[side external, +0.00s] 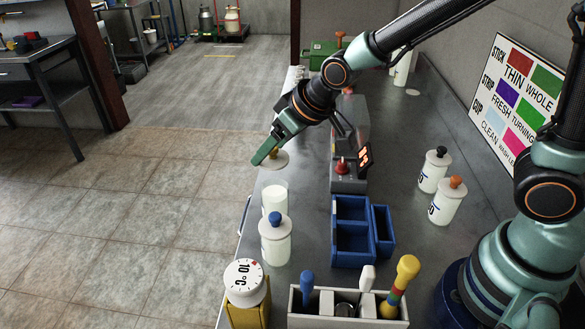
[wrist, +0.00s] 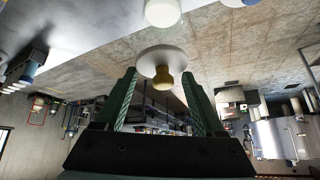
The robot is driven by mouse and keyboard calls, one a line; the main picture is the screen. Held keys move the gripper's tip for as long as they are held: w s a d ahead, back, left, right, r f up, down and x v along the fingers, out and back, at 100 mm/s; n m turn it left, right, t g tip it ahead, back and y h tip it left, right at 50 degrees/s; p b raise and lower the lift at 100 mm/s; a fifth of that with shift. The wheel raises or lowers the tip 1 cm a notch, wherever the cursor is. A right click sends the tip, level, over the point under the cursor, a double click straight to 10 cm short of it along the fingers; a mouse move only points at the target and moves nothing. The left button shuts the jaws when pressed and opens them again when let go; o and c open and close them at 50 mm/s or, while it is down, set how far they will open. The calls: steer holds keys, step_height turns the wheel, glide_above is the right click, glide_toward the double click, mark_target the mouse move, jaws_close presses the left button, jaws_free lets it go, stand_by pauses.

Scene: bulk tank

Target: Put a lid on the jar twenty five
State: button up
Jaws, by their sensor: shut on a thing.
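My gripper (side external: 267,153) is shut on the yellow knob of a white round lid (side external: 276,161), held above the left edge of the bench. In the wrist view the yellow knob (wrist: 163,78) sits between my fingers (wrist: 161,82), with the white lid disc (wrist: 162,57) beyond it. An open white jar (side external: 275,198) stands upright on the bench, nearer the camera than the lid and apart from it. A jar with a blue-knobbed lid (side external: 275,243) stands just in front of it. Jars with a black-knobbed lid (side external: 435,172) and an orange-knobbed lid (side external: 447,202) stand at the right. I cannot read their full numbers.
A blue divided tray (side external: 352,245) lies right of the jars. A grey device with a red display (side external: 348,178) stands behind it. A 10 °C dial (side external: 245,282) and a white caddy (side external: 300,316) with handled tools stand in front. Bench is clear around the right-hand jars.

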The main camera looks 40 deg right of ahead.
mark_target(265, 182)
steer(key=shift+f, duration=0.1)
steer(key=shift+f, duration=3.2)
steer(key=o, duration=1.4)
steer(key=shift+o, duration=0.2)
steer(key=v, duration=1.2)
